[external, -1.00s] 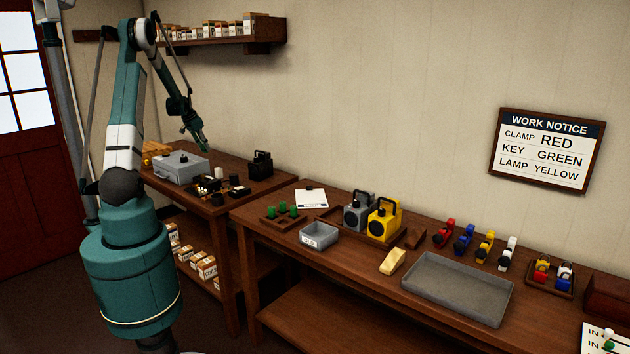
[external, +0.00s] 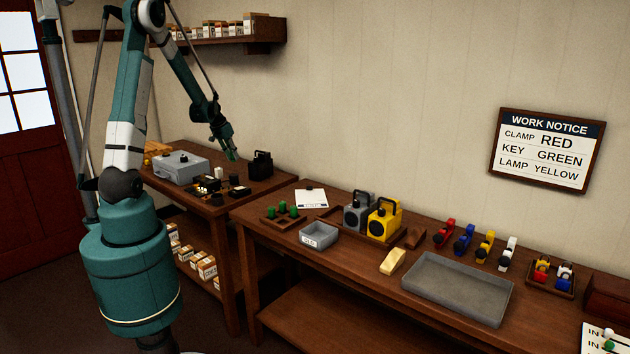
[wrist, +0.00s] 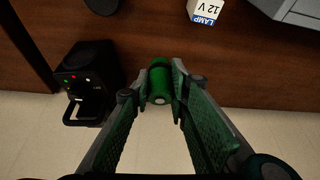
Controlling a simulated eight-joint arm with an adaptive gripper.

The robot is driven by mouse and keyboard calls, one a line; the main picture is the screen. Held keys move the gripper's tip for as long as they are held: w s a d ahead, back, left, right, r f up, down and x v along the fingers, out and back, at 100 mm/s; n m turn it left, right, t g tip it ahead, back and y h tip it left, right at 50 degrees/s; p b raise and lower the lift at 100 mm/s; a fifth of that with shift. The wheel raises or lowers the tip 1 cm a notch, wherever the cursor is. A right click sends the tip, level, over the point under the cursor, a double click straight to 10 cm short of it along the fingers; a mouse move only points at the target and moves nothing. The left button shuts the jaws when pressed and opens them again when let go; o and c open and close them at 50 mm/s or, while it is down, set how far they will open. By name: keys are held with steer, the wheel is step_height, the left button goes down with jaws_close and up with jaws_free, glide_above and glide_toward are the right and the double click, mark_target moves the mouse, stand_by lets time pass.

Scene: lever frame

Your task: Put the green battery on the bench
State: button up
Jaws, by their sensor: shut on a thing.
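The green battery (wrist: 160,82) shows in the wrist view as a green cylinder between my fingertips. My gripper (external: 231,154) is shut on it. In the external view my gripper hangs above the back-left bench (external: 240,198), to the left of the black box with a handle (external: 260,165). In the wrist view that black box (wrist: 88,82) is to the left of the battery, apart from it. The long right bench (external: 345,262) stands in front and to the right.
The back-left bench holds a grey case (external: 181,167) and small parts. The right bench holds green cylinders in a holder (external: 270,220), a grey bin (external: 319,235), grey and yellow lamps (external: 384,220), and a large empty-looking grey tray (external: 458,287). A lamp box (wrist: 203,12) shows in the wrist view.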

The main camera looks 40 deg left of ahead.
steer(key=s+d+f+n, duration=0.1)
steer(key=s+d, duration=0.1)
steer(key=d, duration=0.7)
steer(key=s+d, duration=0.2)
steer(key=d, duration=0.8)
steer(key=w+d+f+b, duration=0.1)
steer(key=w+d, duration=0.2)
steer(key=d, duration=0.3)
steer(key=w+d+f+m+b, duration=0.1)
steer(key=w+d+f, duration=0.1)
steer(key=d, duration=0.4)
steer(key=w+d+f+m+b, duration=0.1)
steer(key=w+d+f, duration=0.1)
steer(key=w+d, duration=0.2)
steer(key=shift+w+d+f, duration=0.1)
steer(key=shift+d, duration=0.6)
steer(key=shift+w+d+f, duration=0.1)
steer(key=shift+d, duration=0.55)
steer(key=shift+r, duration=0.15)
step_height(320, 180, up, 12)
steer(key=r, duration=0.1)
steer(key=s+d+m+g+h+p, duration=0.3)
steer(key=s+d+m+g+h, duration=0.25)
steer(key=s+d+m, duration=2.05)
steer(key=s+d+f+n, duration=0.2)
steer(key=d+f+n, duration=0.1)
steer(key=f, duration=0.2)
steer(key=shift+d+f+g+y, duration=0.35)
steer(key=shift+f+g+y, duration=0.05)
steer(key=shift+g+y, duration=0.05)
